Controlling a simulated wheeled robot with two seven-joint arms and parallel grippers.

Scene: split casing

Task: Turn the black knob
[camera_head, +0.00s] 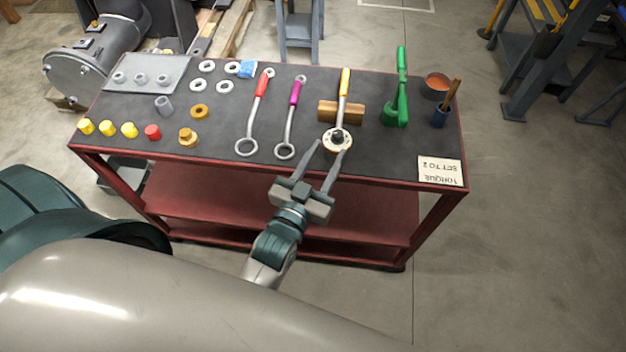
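The black knob (337,135) sits on the round, pale head (328,146) of a wrench with a yellow-orange handle (345,82). The wrench lies over a wooden block (328,111) on the dark table top. My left gripper (331,148) is open, with its two fingers spread and pointing at the wrench head from the near side. The fingertips are close to the knob, one on either side of its near edge. I cannot tell whether they touch the head. My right gripper is not in view.
Red-handled (255,110) and purple-handled (291,118) ring wrenches lie left of the wrench. Washers and yellow caps (108,128) fill the table's left side.

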